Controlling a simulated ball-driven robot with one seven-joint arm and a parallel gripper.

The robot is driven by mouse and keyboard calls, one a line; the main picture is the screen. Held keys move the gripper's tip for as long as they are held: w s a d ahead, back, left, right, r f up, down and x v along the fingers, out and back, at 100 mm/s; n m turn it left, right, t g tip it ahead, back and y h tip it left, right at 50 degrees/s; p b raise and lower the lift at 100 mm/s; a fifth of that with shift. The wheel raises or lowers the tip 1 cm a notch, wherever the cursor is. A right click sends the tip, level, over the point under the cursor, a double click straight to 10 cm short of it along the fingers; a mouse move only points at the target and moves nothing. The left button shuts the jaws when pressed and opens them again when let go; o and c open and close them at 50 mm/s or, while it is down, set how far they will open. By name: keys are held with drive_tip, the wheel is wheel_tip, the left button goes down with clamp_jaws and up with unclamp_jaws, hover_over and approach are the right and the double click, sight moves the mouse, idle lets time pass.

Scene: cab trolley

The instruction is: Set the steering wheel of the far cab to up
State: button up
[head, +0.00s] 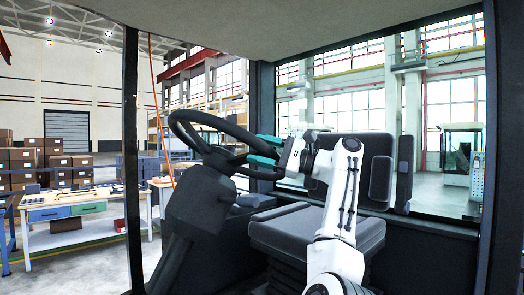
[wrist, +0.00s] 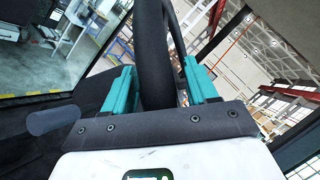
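The dark steering wheel (head: 177,131) stands at the upper left of the cab in the head view, on a thick tilted dark column (head: 197,210). Its face is tilted toward the seat. My gripper (head: 265,153) has teal fingers and is at the right side of the rim, with one finger above and one below it. In the wrist view the rim (wrist: 153,50) runs between the two fingers of my gripper (wrist: 160,88). The fingers stand apart, with a narrow gap showing at the right finger. Contact at the left finger is unclear.
The seat cushion (head: 290,228) and backrest (head: 357,160) are beside and behind my arm. Dark cab posts (head: 131,150) frame the opening, and the roof (head: 280,25) hangs above. Outside are a workbench (head: 75,207) and stacked boxes (head: 45,155).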

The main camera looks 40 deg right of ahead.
clamp_jaws()
idle(0.3)
drive_tip(key=a+r+n+g, duration=0.1)
drive_tip(key=a+r+n, duration=0.1)
drive_tip(key=a, duration=0.6)
drive_tip(key=a+r+n+g, duration=0.1)
drive_tip(key=a+r, duration=0.3)
drive_tip(key=a, duration=0.4)
drive_tip(key=shift+s+a+n+h+b, duration=0.3)
drive_tip(key=shift+a+n+h+b, duration=0.1)
drive_tip(key=shift+n, duration=0.1)
